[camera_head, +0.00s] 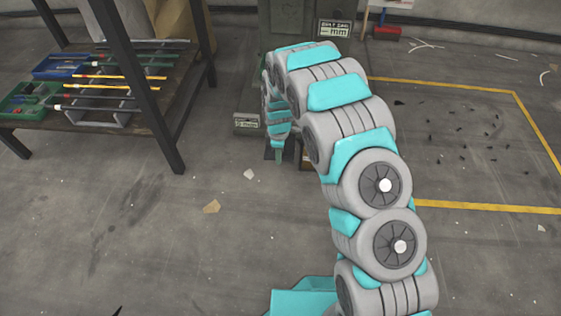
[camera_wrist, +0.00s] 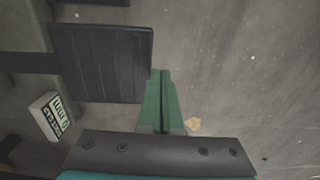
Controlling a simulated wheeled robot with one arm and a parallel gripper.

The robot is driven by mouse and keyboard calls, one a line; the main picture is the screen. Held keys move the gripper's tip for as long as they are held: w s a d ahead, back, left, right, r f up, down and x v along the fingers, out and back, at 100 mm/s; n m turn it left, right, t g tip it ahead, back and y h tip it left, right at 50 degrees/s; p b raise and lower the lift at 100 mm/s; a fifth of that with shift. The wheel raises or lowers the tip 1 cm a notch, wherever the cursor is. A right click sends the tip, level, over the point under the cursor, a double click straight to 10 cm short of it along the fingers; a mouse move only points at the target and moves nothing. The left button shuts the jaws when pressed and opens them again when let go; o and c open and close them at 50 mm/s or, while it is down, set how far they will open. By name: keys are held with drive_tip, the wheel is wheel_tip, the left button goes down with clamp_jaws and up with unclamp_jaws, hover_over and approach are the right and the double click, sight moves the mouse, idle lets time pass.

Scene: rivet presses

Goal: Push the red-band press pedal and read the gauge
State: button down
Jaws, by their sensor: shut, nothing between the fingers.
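A dark ribbed pedal plate (camera_wrist: 103,62) fills the upper left of the wrist view, with a dark bar running off to the left. My gripper (camera_wrist: 162,80) is shut and empty, its green fingers just right of the pedal's right edge. Whether they touch it I cannot tell. In the head view my gripper (camera_head: 279,155) points down close to the floor at the press (camera_head: 287,17), which my arm largely hides. No red band is visible.
A dark-framed bench (camera_head: 100,125) with rods, a blue bin (camera_head: 58,67) and a green bin (camera_head: 30,97) stands at left. Another mm sign (camera_head: 333,29) is behind my arm. A yellow floor line (camera_head: 480,207) bounds a littered area at right. The floor in front is mostly clear.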

wheel_tip(320, 180, up, 10)
drive_tip(key=s+p, duration=0.1)
drive_tip(key=shift+s+f, duration=0.2)
drive_tip(key=shift+f, duration=0.05)
drive_tip(key=s+d+r+m+p, duration=0.2)
drive_tip(key=s+d+r+m, duration=0.1)
drive_tip(key=s+d+r, duration=0.4)
drive_tip(key=s+d+r+m+g+p, duration=0.1)
drive_tip(key=s+d+r+m+p, duration=0.15)
drive_tip(key=s+r, duration=0.45)
drive_tip(key=s+d+r+m+p, duration=0.1)
drive_tip(key=s+d+r+m, duration=0.25)
drive_tip(key=r, duration=0.65)
drive_tip(key=s+d+r+m+p, duration=0.2)
drive_tip(key=s+d+r+m, duration=0.1)
drive_tip(key=s, duration=0.8)
drive_tip(key=s+d+r+m+g+p, duration=0.1)
drive_tip(key=s+r+m, duration=0.4)
drive_tip(key=s, duration=0.6)
drive_tip(key=shift+s+d+r+m+p, duration=0.25)
drive_tip(key=shift+d+p, duration=0.45)
drive_tip(key=shift+d, duration=0.55)
